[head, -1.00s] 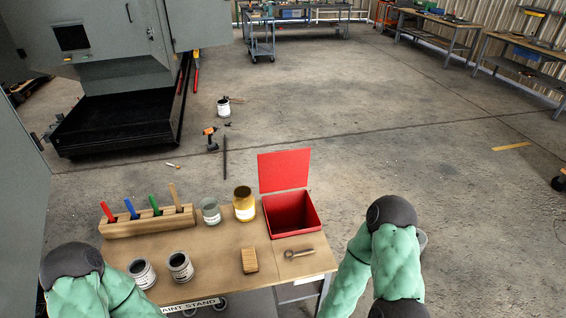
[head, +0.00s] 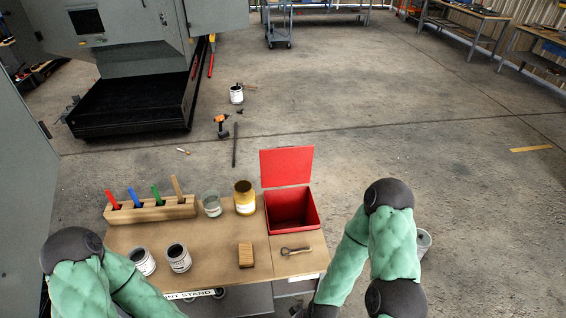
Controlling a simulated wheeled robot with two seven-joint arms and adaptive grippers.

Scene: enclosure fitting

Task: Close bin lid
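A red bin (head: 292,228) stands at the right back corner of the wooden paint stand table (head: 215,262). Its red lid (head: 286,166) stands up, open, along the bin's back edge, and the dark red inside of the bin shows. My two green arms come in at the lower left and lower right of the head view. Nothing of mine touches the bin or the lid.
Left of the bin stand a yellow can (head: 244,198), a glass jar (head: 211,205) and a wooden rack (head: 152,209) with coloured handles. Two dark-filled cans (head: 178,258), a wooden block (head: 246,255) and a metal tool (head: 295,250) lie nearer. Open floor extends right of the table.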

